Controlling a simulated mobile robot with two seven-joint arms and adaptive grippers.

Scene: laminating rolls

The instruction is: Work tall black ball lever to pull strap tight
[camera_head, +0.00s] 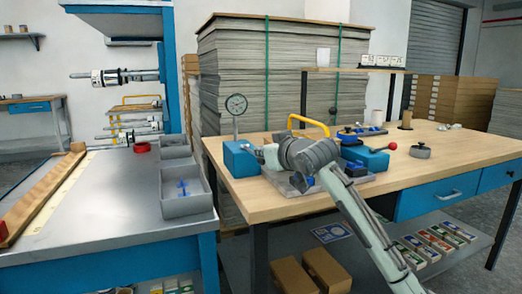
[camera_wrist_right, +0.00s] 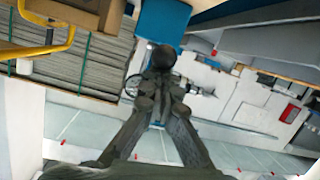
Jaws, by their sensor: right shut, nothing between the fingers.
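My right gripper (camera_head: 262,155) reaches left over the wooden workbench, beside a blue block at its left end. In the right wrist view its two fingers (camera_wrist_right: 157,98) come together with nothing held between them. A black ball (camera_wrist_right: 164,55) shows just beyond the fingertips in that view; I cannot tell whether they touch it. Green straps (camera_head: 267,75) run down the tall stack of grey sheets (camera_head: 232,85) behind the bench. My left gripper is not in view.
A yellow handle (camera_head: 309,122), a red-knobbed lever (camera_head: 392,146) and a round grey weight (camera_head: 421,152) are on the workbench (camera_head: 450,160). The bench's right part is mostly clear. A grey table (camera_head: 110,205) stands left.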

